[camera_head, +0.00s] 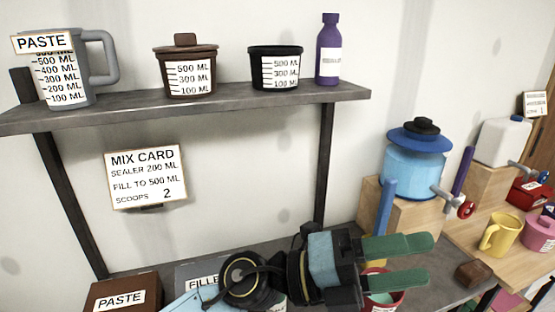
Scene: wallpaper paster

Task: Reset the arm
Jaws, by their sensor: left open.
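My left gripper (405,263) is at the bottom centre-right, its two green fingers apart and pointing right. No object is visible between the fingers. It is in front of the lower counter, with part of a red-rimmed container (384,301) showing under its lower finger. My arm partly hides a grey box labelled FILLE (192,272). My right gripper is not in this view.
A shelf (220,99) holds a grey PASTE jug (72,68), a brown pot (186,70), a black pot (276,68) and a purple bottle (329,50). At right stand a blue dispenser (413,170), a white tank (503,142) and a yellow mug (497,234).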

